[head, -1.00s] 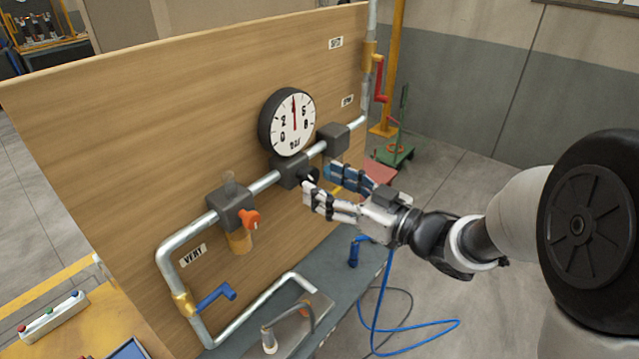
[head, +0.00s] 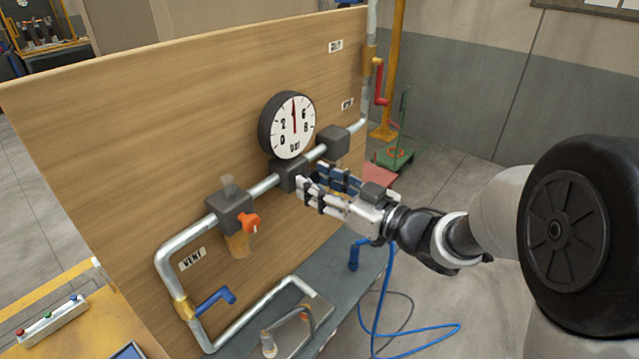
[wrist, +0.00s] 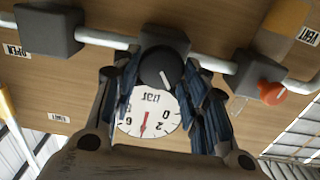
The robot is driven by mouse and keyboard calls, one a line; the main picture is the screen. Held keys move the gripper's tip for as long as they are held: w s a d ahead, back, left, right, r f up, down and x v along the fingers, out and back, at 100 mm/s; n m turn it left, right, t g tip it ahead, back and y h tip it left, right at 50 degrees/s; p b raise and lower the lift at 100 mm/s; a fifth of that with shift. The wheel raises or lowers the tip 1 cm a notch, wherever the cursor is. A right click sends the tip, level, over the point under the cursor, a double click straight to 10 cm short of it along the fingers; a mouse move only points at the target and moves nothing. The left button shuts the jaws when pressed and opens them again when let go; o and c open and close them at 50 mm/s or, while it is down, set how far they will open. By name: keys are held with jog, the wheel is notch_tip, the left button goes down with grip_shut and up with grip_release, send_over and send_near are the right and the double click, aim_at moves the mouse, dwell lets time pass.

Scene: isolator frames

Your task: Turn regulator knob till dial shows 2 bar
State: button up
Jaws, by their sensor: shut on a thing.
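The regulator (head: 288,174) is a dark grey block on the pipe, below the round white dial (head: 293,125). The dial's red needle points almost straight up, between the 2 and the 6. The dial shows upside down in the wrist view (wrist: 165,105). The black knob (wrist: 157,66) with a white mark sits between my blue-padded fingers in the wrist view. In the head view the fingers hide the knob. My gripper (head: 318,177) is at the regulator's front, shut on the knob.
An orange-handled filter unit (head: 230,212) sits left on the pipe. A blue lever (head: 215,298) is low left and a red lever (head: 380,85) high right. A wooden panel (head: 150,110) backs the pipework. A blue hose (head: 388,290) hangs below my arm.

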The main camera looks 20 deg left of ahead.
jog(key=shift+c, duration=1.4)
jog(key=shift+n+b, duration=0.3)
jog(key=shift+s+a+f+n+b, duration=0.15)
jog(key=shift+n+b, duration=2.1)
jog(key=shift+n, duration=1.15)
jog(key=shift+s+d+n+b, duration=0.1)
jog(key=shift+n+b, duration=2.1)
jog(key=shift+n, duration=1.2)
jog(key=o, duration=1)
